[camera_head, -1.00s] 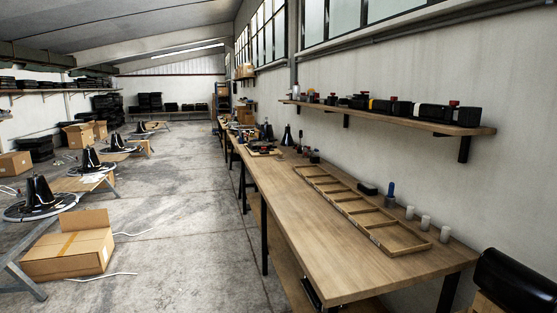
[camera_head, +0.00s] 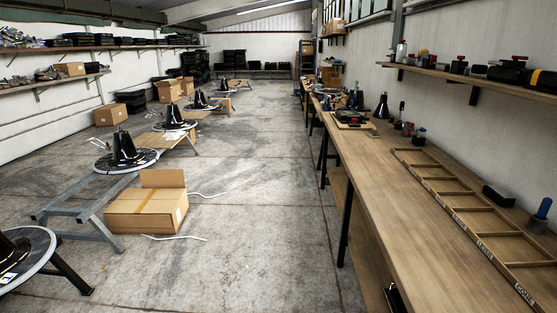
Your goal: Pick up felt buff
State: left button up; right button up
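I cannot make out a felt buff for certain. A small black block (camera_head: 498,196) lies on the wooden workbench (camera_head: 400,215) at the right, beside a long compartmented wooden tray (camera_head: 438,190). A blue-handled tool (camera_head: 543,208) stands near it at the right edge. Small dark and red items (camera_head: 408,128) stand beyond the tray's far end. Neither of my grippers is in view.
The concrete floor (camera_head: 270,200) is clear along the left of the bench. An open cardboard box (camera_head: 147,208) sits on it, near metal trestles (camera_head: 85,215) and black cones on discs (camera_head: 125,150). A wall shelf (camera_head: 450,78) hangs above the bench.

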aim_at(374, 133)
jog(key=u, duration=0.35)
jog(key=i, duration=3.15)
jog(key=z, duration=0.4)
jog(key=i, duration=2.3)
jog(key=z, duration=1.4)
jog(key=i, duration=1.25)
jog(key=z, duration=0.5)
